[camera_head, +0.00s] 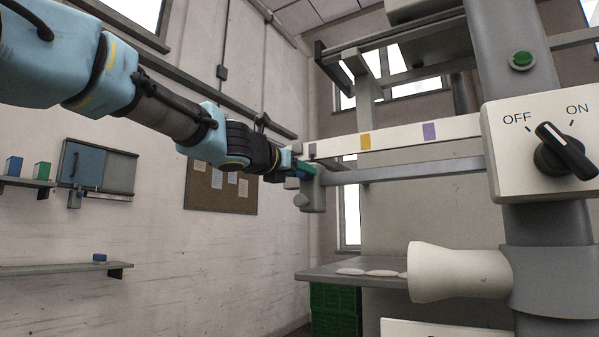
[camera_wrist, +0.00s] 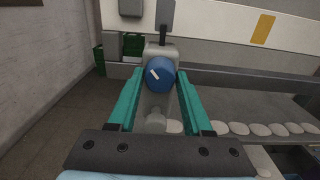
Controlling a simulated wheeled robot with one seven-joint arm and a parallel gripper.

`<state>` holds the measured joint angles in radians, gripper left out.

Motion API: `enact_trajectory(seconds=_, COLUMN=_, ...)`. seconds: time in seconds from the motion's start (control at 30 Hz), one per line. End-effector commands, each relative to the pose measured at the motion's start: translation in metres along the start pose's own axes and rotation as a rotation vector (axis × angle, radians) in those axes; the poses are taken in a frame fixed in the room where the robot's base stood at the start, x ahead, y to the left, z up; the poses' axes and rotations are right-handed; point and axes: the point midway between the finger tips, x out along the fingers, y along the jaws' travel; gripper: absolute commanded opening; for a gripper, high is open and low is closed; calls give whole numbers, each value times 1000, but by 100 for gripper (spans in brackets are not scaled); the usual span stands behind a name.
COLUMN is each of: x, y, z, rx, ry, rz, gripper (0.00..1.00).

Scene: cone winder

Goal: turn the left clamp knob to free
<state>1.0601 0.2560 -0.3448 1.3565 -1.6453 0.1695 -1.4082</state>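The left clamp knob (camera_wrist: 161,74) is round and blue with a short white mark, tilted toward the upper left. It sits on a grey clamp block (camera_wrist: 158,103), which also shows at the left end of the rail in the head view (camera_head: 313,196). My gripper (camera_wrist: 160,76) has teal fingers, one on each side of the knob. It looks open, with a small gap between each finger and the knob. In the head view my gripper (camera_head: 303,170) is at the clamp and hides the knob.
A white beam (camera_head: 400,143) with yellow and purple patches runs above the grey rail (camera_head: 420,168). A grey shelf (camera_head: 330,273) with pale flat pieces lies below. A white cone (camera_head: 455,273) and an OFF/ON switch (camera_head: 562,152) are at right. A green crate (camera_head: 335,312) stands underneath.

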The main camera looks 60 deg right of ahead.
Motion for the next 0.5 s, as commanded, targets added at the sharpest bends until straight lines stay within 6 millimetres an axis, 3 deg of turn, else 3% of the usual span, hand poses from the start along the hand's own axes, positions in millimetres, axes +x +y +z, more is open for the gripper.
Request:
enact_trajectory(seconds=0.07, x=0, y=0, z=0, rx=0, ry=0, rz=0, gripper=40)
enact_trajectory(seconds=0.4, x=0, y=0, z=0, rx=0, ry=0, rz=0, gripper=2)
enact_trajectory(seconds=0.5, x=0, y=0, z=0, rx=0, ry=0, rz=0, gripper=0)
